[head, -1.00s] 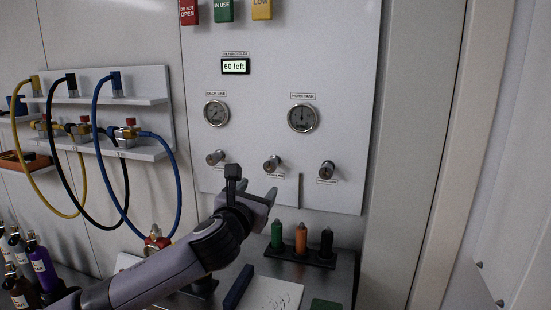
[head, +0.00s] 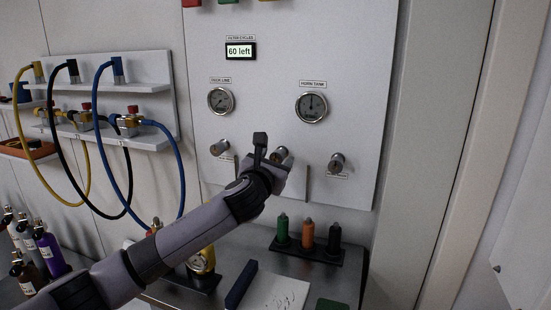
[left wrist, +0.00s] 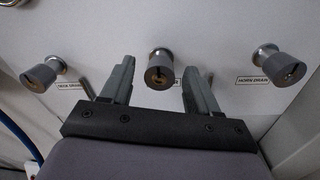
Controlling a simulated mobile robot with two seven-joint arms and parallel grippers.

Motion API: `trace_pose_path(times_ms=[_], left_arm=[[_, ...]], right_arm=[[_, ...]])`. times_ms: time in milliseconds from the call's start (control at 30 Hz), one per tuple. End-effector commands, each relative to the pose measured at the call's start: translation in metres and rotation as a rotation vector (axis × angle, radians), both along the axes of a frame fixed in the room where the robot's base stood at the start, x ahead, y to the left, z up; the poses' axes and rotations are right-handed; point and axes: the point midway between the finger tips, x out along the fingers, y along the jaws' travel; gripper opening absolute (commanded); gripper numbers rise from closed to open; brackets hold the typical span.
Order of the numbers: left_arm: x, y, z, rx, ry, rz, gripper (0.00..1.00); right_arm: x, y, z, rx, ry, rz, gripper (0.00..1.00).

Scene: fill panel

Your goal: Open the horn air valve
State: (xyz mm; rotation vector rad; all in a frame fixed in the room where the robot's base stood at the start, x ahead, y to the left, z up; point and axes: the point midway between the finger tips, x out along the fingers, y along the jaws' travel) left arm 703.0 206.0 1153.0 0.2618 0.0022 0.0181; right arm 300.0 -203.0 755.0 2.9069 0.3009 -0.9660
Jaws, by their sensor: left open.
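The panel carries three grey knobs in a row. The middle knob (head: 281,153), which I take for the horn air valve, also shows in the left wrist view (left wrist: 161,72). Its label is mostly hidden by my fingers. My left gripper (head: 272,168) is open at this knob. In the left wrist view its two fingers (left wrist: 158,80) stand on either side of the knob, with gaps on both sides. I cannot tell how far the tips reach along it. My right gripper is not in view.
The left knob (left wrist: 40,77) and the right knob (left wrist: 284,69), labelled as a horn drain, flank the middle one. Two gauges, including the horn tank gauge (head: 311,106), sit above. Hoses (head: 102,130) hang at the left.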

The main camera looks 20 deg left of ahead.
Motion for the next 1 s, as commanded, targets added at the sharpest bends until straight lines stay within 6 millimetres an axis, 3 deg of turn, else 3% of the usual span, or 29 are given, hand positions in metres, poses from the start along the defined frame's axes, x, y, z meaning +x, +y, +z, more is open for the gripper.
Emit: trace_pose_path(times_ms=[433, 467, 600, 633, 1000], left_arm=[[0.0068, 0.0000, 0.0001, 0.000, 0.000, 0.000, 0.60], [0.0068, 0.0000, 0.0000, 0.000, 0.000, 0.000, 0.54], [0.0067, 0.0001, -0.0001, 0.000, 0.000, 0.000, 0.08], [0.0067, 0.0001, -0.0001, 0.000, 0.000, 0.000, 0.04], [0.0066, 0.0001, -0.0004, -0.051, 0.002, 0.000, 0.04]], right_arm=[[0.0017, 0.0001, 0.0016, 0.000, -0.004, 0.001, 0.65], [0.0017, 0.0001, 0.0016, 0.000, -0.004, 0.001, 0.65], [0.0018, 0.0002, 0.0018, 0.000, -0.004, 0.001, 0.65], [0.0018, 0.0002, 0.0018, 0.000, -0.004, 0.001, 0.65], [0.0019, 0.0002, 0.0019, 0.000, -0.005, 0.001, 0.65]])
